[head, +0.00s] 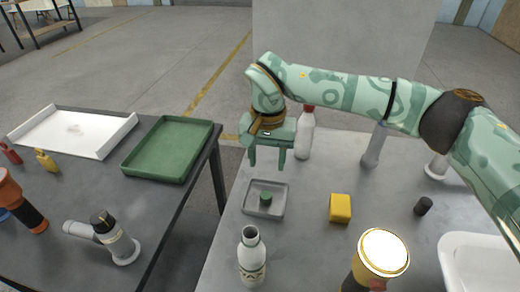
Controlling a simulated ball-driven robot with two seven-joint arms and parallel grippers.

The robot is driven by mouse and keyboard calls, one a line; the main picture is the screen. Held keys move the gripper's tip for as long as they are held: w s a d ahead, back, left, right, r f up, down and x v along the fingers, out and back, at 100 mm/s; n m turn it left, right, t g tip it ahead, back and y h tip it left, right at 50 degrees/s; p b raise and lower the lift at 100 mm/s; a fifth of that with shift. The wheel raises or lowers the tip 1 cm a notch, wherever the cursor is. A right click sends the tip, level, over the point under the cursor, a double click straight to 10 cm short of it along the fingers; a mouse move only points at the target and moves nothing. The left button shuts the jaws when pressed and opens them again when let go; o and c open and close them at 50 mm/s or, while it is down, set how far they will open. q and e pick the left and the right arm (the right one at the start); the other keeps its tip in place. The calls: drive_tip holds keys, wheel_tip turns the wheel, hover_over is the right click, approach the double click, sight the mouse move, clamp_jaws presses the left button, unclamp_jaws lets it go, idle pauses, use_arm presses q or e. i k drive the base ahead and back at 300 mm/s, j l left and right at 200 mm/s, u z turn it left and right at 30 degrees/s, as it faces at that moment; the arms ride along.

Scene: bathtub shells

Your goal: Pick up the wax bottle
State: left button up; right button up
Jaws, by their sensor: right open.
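Two bottles stand upright on the right table, and I cannot tell for sure which is the wax bottle. One is a white bottle with a red cap (305,135), just right of my right gripper. The other is a pale bottle with a patterned label band (251,260), near the front edge of the view. My right gripper (267,160) points down with its two fingers apart and nothing between them. It appears beyond the small grey tray and apart from the front bottle. My left gripper is not in view.
The small grey tray (248,208) holds a green cylinder (265,199). A yellow block (340,208), a dark small cylinder (423,206) and a white basin (448,270) are to the right. The left table carries a green tray (168,150), a white tray (70,132) and tools. A gap separates the tables.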

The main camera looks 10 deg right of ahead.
sight(251, 251)
drive_tip(key=k+j, duration=0.25)
drive_tip(key=j, duration=0.15)
drive_tip(key=k+j, duration=0.25)
drive_tip(key=j, duration=0.15)
drive_tip(key=k+j, duration=0.55)
drive_tip(key=j, duration=0.25)
